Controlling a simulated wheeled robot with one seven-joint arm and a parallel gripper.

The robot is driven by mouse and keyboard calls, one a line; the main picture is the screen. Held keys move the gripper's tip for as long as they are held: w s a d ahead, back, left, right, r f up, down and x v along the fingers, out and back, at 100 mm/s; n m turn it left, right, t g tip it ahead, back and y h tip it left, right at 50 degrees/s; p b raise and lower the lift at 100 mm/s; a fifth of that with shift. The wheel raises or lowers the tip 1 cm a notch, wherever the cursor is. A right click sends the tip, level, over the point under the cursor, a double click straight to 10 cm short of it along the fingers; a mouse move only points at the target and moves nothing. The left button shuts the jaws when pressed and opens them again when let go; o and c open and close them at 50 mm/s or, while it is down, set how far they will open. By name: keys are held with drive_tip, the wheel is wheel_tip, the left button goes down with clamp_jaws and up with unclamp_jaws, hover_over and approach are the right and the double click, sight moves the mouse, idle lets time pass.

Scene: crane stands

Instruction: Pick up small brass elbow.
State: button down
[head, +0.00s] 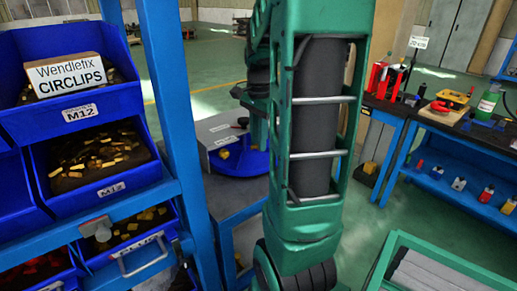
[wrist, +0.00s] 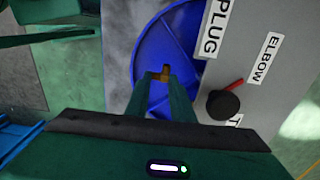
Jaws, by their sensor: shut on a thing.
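A small brass piece (wrist: 165,70), likely the brass elbow, sits between the fingertips of my gripper (wrist: 162,77) in the wrist view. The fingers are shut on it. It is too small to make out its full shape. Below it is a round blue dish (wrist: 146,60) with raised dividers. I cannot tell whether the piece still touches the dish. In the head view the blue dish (head: 258,163) shows left of my arm, with a yellow brass piece (head: 224,154) at its left edge. My gripper is hidden in that view.
A grey panel beside the dish carries labels reading PLUG and ELBOW (wrist: 266,58), and a black knob (wrist: 223,105) whose red pointer faces ELBOW. A blue rack with bins (head: 95,165) stands close at left. A workbench (head: 455,125) with tools is at right.

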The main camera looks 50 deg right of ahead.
drive_tip(key=w+a+r, duration=0.2)
drive_tip(key=a+r, duration=0.4)
drive_tip(key=a, duration=0.4)
